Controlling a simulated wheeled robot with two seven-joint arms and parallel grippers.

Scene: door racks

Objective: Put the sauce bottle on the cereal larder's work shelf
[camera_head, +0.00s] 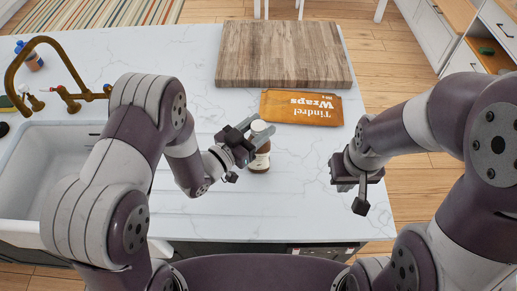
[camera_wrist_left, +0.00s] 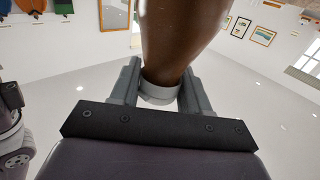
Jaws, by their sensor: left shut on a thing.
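The sauce bottle (camera_head: 260,160) is brown with a white cap and stands upright over the white marble counter, in front of an orange packet. I cannot tell whether its base touches the counter. My left gripper (camera_head: 252,140) is shut on it near the capped end. In the left wrist view the brown bottle (camera_wrist_left: 178,40) and a whitish band sit between the two fingers (camera_wrist_left: 160,90). My right gripper (camera_head: 354,190) is open and empty over the counter's right edge. I cannot make out the cereal larder's work shelf for certain.
A wooden board (camera_head: 283,55) lies at the counter's back, with the orange wraps packet (camera_head: 302,107) before it. A sink (camera_head: 50,165) with a brass tap (camera_head: 70,95) is at left. White cabinets with wooden tops (camera_head: 450,25) stand at far right, across open floor.

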